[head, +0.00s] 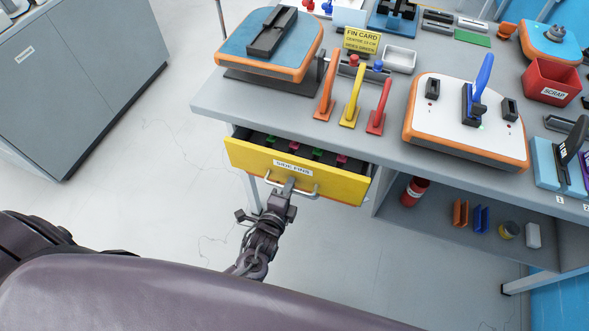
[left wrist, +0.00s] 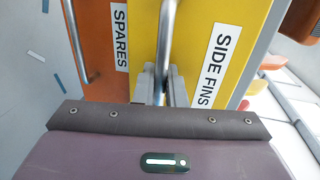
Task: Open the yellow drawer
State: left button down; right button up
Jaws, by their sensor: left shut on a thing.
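The yellow drawer (head: 340,186), labelled SIDE FINS, stands pulled out from under the workbench, and its inside shows with green and pink pieces in it. My left gripper (head: 288,188) is at the front of the drawer, shut on its metal handle (head: 312,192). In the left wrist view the gripper's fingers (left wrist: 161,88) close around the handle bar (left wrist: 167,40), beside the SIDE FINS label on the yellow front (left wrist: 254,25). My right gripper is not in view.
An orange drawer front (left wrist: 97,70) labelled SPARES with its own handle is beside the yellow one. The workbench top (head: 225,105) carries boards, upright fins and a red scrap bin (head: 551,80). A grey cabinet (head: 85,75) stands at left; floor between is clear.

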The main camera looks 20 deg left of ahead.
pick_arm(q)
jog(key=s+p, duration=0.5)
jog(key=s, duration=1.7)
jog(key=shift+s+a, duration=0.25)
jog(key=shift+a, duration=0.1)
jog(key=c, duration=1.9)
grip_release()
jog(key=s, duration=0.2)
jog(key=s+r, duration=0.1)
jog(key=s, duration=0.2)
jog(key=s+b, duration=0.1)
jog(key=s, duration=0.1)
jog(key=shift+s+a+r, duration=0.15)
jog(key=shift+s+r, duration=0.1)
jog(key=shift+s, duration=0.1)
jog(key=shift+f, duration=0.1)
